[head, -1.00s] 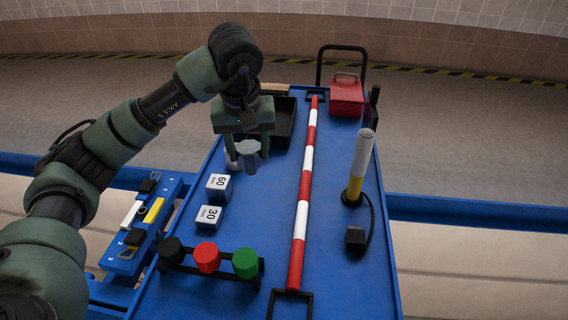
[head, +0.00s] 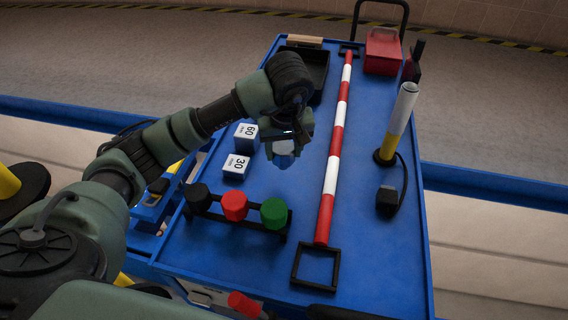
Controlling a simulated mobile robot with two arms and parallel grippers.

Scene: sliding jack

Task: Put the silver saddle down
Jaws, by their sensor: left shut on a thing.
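My left gripper (head: 285,140) is over the blue cart top (head: 300,215), to the right of two white blocks. It is shut on the silver saddle (head: 284,149), a small pale grey piece that shows just below the wrist. The fingers and my wrist hide much of the saddle. I cannot tell whether it touches the cart top. My right gripper is not in view.
White blocks marked 60 (head: 246,137) and 30 (head: 236,166) stand to the left. A rack with black, red (head: 234,205) and green knobs is nearer. A red-white bar (head: 332,170) runs to the right. A black tray (head: 316,72) lies behind.

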